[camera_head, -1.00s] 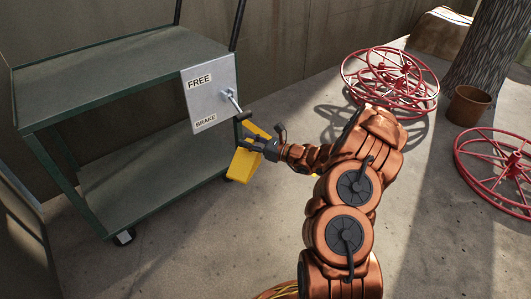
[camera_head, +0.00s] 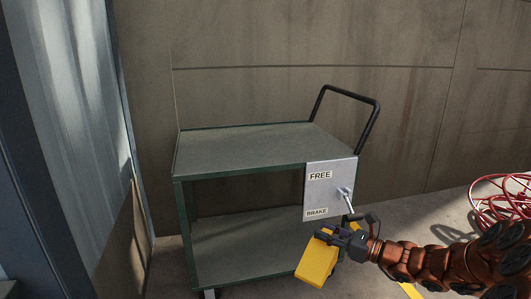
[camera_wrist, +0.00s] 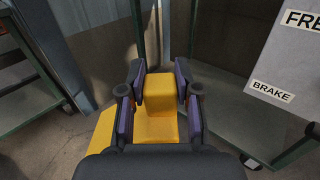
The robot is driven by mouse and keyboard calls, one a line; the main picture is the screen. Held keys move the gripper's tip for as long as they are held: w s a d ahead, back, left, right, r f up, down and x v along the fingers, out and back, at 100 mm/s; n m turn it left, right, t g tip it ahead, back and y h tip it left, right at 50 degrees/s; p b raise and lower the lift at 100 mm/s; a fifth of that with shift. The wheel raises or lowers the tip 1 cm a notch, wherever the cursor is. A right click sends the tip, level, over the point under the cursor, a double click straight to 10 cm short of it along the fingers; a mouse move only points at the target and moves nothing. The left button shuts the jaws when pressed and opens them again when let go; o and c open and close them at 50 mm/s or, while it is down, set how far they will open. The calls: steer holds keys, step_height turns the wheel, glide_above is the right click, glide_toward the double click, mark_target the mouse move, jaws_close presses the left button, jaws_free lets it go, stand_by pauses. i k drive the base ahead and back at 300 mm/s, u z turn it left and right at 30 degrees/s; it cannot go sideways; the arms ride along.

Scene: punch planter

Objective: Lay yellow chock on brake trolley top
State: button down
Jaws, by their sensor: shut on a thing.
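The yellow chock (camera_head: 318,262) is clamped in my gripper (camera_head: 336,236), beside the lower right corner of the trolley and below the level of its top. In the wrist view the chock's raised block (camera_wrist: 160,92) sits between the two fingers (camera_wrist: 163,85), with its wider yellow base below. The green trolley has a bare grey top (camera_head: 250,148) and a lower shelf (camera_head: 240,243). A grey plate (camera_head: 322,182) marked FREE above and BRAKE below is on its right front corner. The plate's lever (camera_head: 347,201) points down, on the BRAKE side.
A black push handle (camera_head: 368,125) rises at the trolley's right end. A concrete wall (camera_head: 290,60) stands behind it, and a pale corrugated panel (camera_head: 75,120) at left. Another yellow piece (camera_head: 411,291) shows partly under my arm.

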mark_target(227, 154)
steer(key=k, duration=1.1)
steer(key=u, duration=0.55)
steer(key=i, duration=0.65)
steer(key=u, duration=0.65)
steer(key=i, duration=0.85)
steer(key=z, duration=0.1)
